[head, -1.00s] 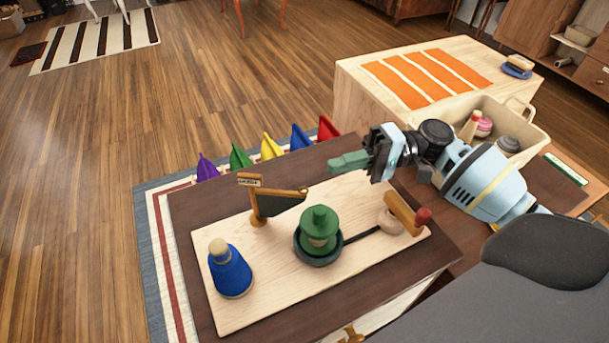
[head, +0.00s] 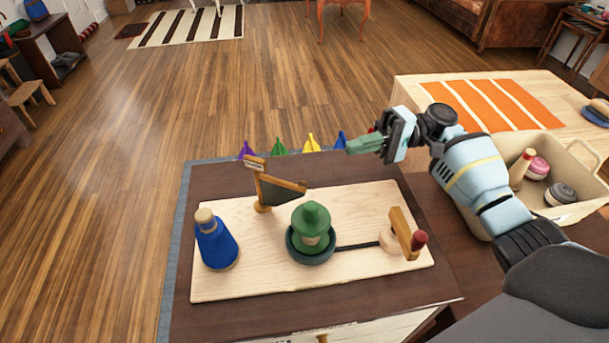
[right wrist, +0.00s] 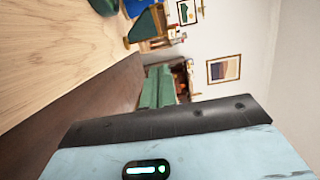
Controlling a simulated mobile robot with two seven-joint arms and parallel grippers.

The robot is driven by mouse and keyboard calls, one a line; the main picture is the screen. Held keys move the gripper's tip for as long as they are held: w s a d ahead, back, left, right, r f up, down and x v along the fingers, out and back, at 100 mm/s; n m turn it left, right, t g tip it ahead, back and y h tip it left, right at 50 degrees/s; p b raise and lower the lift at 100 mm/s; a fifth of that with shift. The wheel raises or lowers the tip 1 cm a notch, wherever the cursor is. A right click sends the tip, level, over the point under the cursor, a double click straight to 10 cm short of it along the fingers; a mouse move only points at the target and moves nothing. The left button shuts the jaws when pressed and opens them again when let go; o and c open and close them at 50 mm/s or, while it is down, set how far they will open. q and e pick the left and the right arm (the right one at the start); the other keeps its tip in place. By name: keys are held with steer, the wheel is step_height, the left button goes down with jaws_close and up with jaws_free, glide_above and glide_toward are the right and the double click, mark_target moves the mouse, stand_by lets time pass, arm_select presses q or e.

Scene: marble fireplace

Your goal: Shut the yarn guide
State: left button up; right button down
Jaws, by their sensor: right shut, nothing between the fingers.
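The yarn guide (head: 284,192), a wooden post with a small label and a swinging arm with a dark panel, stands at the back of the pale board (head: 215,285). Its arm points right, away from the blue cone and above the green spool. My right gripper (head: 352,147) is shut and empty, with its green fingers pointing left. It is above the table's back edge, right of the guide's arm tip and apart from it. The fingers also show in the right wrist view (right wrist: 158,88). My left gripper is not in view.
A blue cone (head: 217,243) stands at the board's left. A green spool (head: 311,225) sits in a dark bowl at the middle. A wooden crank with a red knob (head: 418,240) is at the right. A cream bin (head: 577,211) stands right of my arm. Colored pennants show behind the table.

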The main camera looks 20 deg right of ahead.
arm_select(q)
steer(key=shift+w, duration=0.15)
arm_select(e)
steer(key=p, duration=0.1)
glide_toward(280, 180)
steer(key=w+a, duration=0.2)
steer(key=w, duration=0.1)
steer(key=shift+w+a+f, duration=0.25)
steer(key=shift+s+a+p, duration=0.5)
steer(key=shift+s+a, duration=0.5)
steer(key=shift+a, duration=0.2)
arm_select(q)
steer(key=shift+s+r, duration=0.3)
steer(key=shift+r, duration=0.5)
arm_select(e)
steer(key=shift+s+a+f, duration=0.1)
steer(key=shift+s+a, duration=0.2)
steer(key=shift+a, duration=0.1)
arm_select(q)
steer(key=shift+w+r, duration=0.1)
